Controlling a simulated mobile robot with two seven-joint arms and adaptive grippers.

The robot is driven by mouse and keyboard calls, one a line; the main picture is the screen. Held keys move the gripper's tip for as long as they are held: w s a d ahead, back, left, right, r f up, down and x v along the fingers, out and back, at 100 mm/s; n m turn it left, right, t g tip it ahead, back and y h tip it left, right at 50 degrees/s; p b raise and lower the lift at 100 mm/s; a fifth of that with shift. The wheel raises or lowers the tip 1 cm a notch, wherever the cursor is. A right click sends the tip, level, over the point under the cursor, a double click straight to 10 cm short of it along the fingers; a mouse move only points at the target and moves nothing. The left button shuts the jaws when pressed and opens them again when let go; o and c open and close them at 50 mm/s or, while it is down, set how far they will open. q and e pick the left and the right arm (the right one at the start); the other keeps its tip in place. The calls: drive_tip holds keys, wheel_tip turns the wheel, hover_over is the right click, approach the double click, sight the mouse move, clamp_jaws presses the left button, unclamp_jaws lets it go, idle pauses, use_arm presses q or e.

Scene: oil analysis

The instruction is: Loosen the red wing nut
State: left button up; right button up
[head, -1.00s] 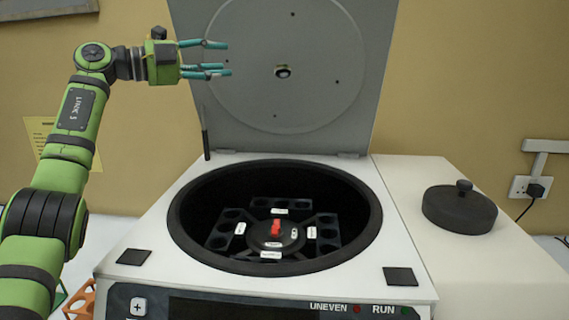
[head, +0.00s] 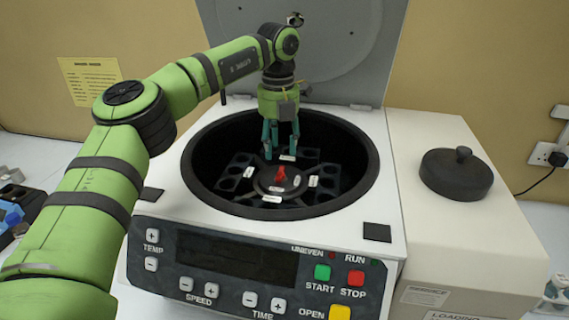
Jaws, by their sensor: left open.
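The red wing nut (head: 281,174) sits upright at the centre of the dark rotor (head: 262,186) inside the open centrifuge bowl. My left gripper (head: 281,152) points down into the bowl, with its teal fingers open and empty. Its fingertips appear above and slightly behind the wing nut in the picture, apart from it. The centrifuge (head: 398,215) has its grey lid (head: 345,60) raised, and my left arm passes in front of part of the lid. My right gripper is not in view.
A black round knobbed lid (head: 456,174) rests on the white surface at the right. The bowl rim (head: 376,175) surrounds the gripper. The control panel (head: 250,265) is at the front. A dark tray with blue items (head: 14,213) is at the far left.

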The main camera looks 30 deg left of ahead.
sight(279, 171)
use_arm(q)
wheel_tip(279, 171, down, 6)
drive_tip(key=shift+a+r+p, duration=0.1)
drive_tip(key=shift+r+p, duration=0.05)
drive_tip(key=shift+p, duration=1.1)
drive_tip(key=shift+f, duration=0.5)
clamp_jaws()
